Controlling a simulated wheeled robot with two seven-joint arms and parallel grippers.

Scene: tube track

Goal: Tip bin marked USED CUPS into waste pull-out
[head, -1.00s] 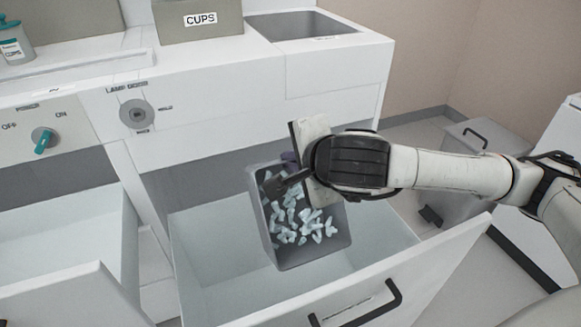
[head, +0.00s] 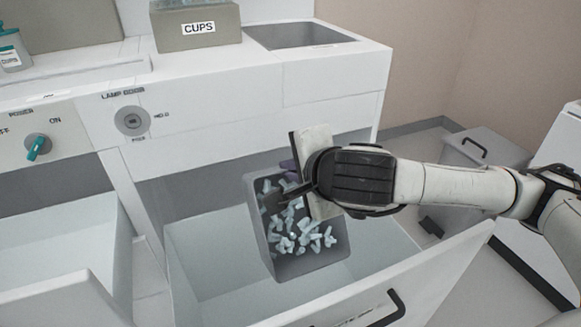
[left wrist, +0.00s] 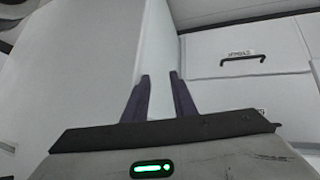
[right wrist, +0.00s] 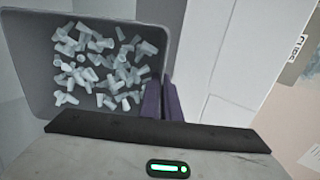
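The grey bin (head: 310,268) holds many small pale blue-white cups (head: 290,225). It hangs tilted over the open waste pull-out (head: 200,250), with its open side facing the head camera. My right gripper (head: 290,182) is shut on the bin's wall. In the right wrist view the bin (right wrist: 100,20) fills the upper left, its wall between the purple fingers (right wrist: 161,98), and the cups are still inside. No label shows on the bin. My left gripper (left wrist: 160,95) shows only in the left wrist view, with its fingers apart and nothing between them.
A box marked CUPS (head: 198,28) stands on the counter beside a sunken basin (head: 300,35). Another open drawer (head: 55,235) is at the left. A lidded grey container (head: 480,155) stands on the floor at the right. The pull-out's front has a black handle (head: 392,305).

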